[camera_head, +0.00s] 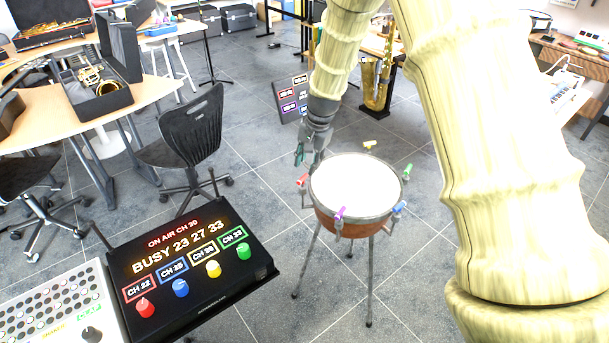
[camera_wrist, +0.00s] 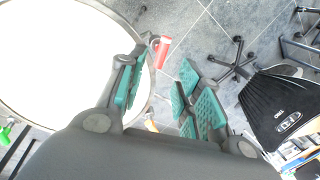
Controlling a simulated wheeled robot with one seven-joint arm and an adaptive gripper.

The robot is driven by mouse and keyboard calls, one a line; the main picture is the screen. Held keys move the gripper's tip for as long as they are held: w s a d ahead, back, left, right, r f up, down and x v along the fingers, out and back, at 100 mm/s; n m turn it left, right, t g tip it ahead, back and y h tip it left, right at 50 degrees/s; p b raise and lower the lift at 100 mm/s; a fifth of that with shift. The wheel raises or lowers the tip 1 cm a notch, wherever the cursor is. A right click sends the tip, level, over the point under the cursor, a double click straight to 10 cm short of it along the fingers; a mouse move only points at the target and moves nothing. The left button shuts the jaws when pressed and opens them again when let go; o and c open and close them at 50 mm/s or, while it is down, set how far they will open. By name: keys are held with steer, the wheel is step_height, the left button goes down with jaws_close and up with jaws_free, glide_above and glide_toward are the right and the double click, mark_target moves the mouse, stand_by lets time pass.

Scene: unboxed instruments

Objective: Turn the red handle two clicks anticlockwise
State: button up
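The red handle (camera_head: 302,180) sits on the left rim of a small drum (camera_head: 336,227) with a white head. In the wrist view the red handle (camera_wrist: 163,52) stands out from the rim, slightly beyond the gap between my fingertips. My gripper (camera_head: 309,158) is above and close to the red handle in the head view. In the wrist view my gripper (camera_wrist: 165,68) is open, with teal pads apart and nothing between them. I see no clear contact with the handle.
Purple (camera_head: 340,213), blue (camera_head: 399,207), green (camera_head: 407,170) and yellow (camera_head: 369,144) handles ring the drum. A black panel with coloured knobs (camera_head: 205,290) stands at lower left. A black chair (camera_head: 193,133) is left of the drum. Floor around the drum's legs is clear.

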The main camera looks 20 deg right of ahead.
mark_target(304, 175)
steer(key=shift+w+a+f+p, duration=0.15)
steer(key=shift+w+f+p, duration=0.1)
steer(key=shift+f, duration=1.05)
steer(key=shift+w+a+f+p, duration=0.1)
steer(key=shift+w+a+f, duration=0.1)
steer(key=shift+f, duration=1.1)
steer(key=shift+w+a+f+p, duration=0.1)
steer(key=shift+w+f+p, duration=0.15)
steer(key=shift+f, duration=1.05)
jaws_close()
